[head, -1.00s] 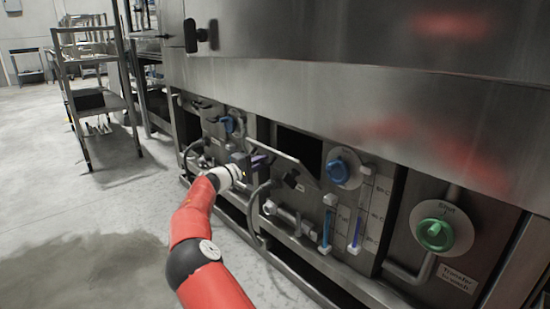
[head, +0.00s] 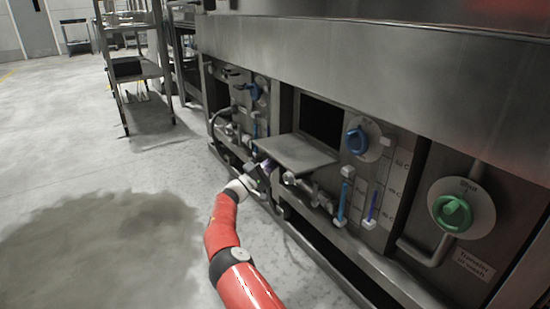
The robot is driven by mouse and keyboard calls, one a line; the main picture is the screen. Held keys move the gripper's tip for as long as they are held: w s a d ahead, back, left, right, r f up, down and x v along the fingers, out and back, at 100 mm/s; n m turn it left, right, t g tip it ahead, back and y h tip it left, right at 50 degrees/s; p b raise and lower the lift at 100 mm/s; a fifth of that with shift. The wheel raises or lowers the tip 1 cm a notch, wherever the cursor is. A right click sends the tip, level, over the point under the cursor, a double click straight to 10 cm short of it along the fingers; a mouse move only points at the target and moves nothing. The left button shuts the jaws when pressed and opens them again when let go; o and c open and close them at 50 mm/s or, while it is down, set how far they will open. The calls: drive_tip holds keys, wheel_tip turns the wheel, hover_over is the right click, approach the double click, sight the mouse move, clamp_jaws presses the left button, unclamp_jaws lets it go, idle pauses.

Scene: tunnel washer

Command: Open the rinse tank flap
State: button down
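The rinse tank flap (head: 297,153) is a flat grey metal plate on the front of the washer. It is folded outward and lies close to level, with a dark rectangular opening (head: 320,118) showing above and behind it. My gripper (head: 265,168) is low, just left of and slightly below the flap's outer left corner. It is small and dark in the head view, and its fingers are hard to make out. I cannot tell whether it touches the flap.
Right of the opening are a blue knob (head: 357,140), blue sight tubes (head: 343,196) and a green knob (head: 453,213). Pipes and a valve (head: 310,188) sit below the flap. A metal rack (head: 133,75) stands at the back left. The floor on the left is clear, with a damp patch.

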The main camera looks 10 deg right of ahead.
drive_tip(key=shift+d+f+h, duration=0.2)
drive_tip(key=shift+f+h, duration=0.15)
drive_tip(key=shift+h, duration=0.05)
drive_tip(key=c, duration=1.8)
unclamp_jaws()
drive_tip(key=shift+d, duration=0.1)
drive_tip(key=v, duration=0.7)
drive_tip(key=shift+a+f, duration=0.3)
drive_tip(key=shift+a, duration=0.05)
drive_tip(key=shift+a, duration=0.1)
